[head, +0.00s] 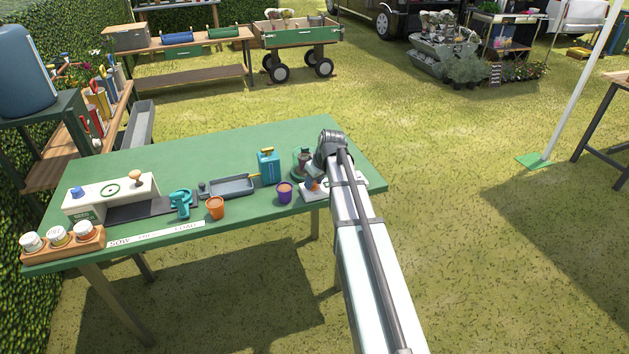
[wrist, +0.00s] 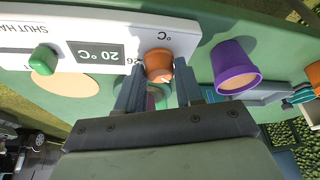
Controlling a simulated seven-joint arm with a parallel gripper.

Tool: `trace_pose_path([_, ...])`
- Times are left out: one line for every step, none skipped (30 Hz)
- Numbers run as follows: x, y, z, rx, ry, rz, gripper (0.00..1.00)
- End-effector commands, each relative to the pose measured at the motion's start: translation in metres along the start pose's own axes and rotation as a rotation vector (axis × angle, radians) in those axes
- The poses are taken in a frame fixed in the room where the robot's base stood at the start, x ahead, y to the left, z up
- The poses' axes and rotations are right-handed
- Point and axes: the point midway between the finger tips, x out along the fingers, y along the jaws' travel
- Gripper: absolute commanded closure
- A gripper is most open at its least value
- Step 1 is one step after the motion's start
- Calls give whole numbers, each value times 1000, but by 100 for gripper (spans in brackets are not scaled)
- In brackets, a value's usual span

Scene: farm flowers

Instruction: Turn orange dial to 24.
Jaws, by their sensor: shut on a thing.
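The orange dial (wrist: 158,64) sits on a white panel (wrist: 183,32) and lies between the two fingers of my gripper (wrist: 160,75) in the wrist view. My gripper is shut on the dial. A dark display (wrist: 97,53) beside it reads 20 °C. A printed 26 shows partly behind a finger near the dial, and a °C mark is on the panel's far side. A green knob (wrist: 43,58) is at the panel's left. In the head view the panel (head: 310,194) is at the table's right end, mostly hidden by my arm.
A purple pot (wrist: 235,68) stands close beside the panel; it is also in the head view (head: 284,193). A teal can (head: 268,168), a grey tray (head: 232,187) and an orange pot (head: 215,208) stand further left on the green table (head: 210,148). The table's back middle is clear.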

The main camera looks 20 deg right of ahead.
Motion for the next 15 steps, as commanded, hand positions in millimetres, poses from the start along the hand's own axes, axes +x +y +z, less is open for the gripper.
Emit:
trace_pose_path([0,-2,0,38,1,17,94])
trace_pose_path([0,-2,0,64,1,28,94])
trace_pose_path([0,-2,0,99,0,43,94])
trace_pose_path([0,-2,0,125,0,53,94])
trace_pose_path([0,-2,0,151,1,64,94])
trace_pose_path([0,-3,0,187,1,79,94])
trace_pose_path([0,-3,0,213,1,90,94])
trace_pose_path([0,-3,0,239,0,101,94])
trace_pose_path([0,-3,0,274,0,115,94])
trace_pose_path([0,-3,0,300,0,126,94])
trace_pose_path([0,-3,0,327,0,137,94])
trace_pose_path([0,-3,-1,361,0,152,94])
trace_pose_path([0,-4,-1,387,0,162,94])
trace_pose_path([1,-4,-1,413,1,173,94])
trace_pose_path([1,-4,-1,449,1,188,94])
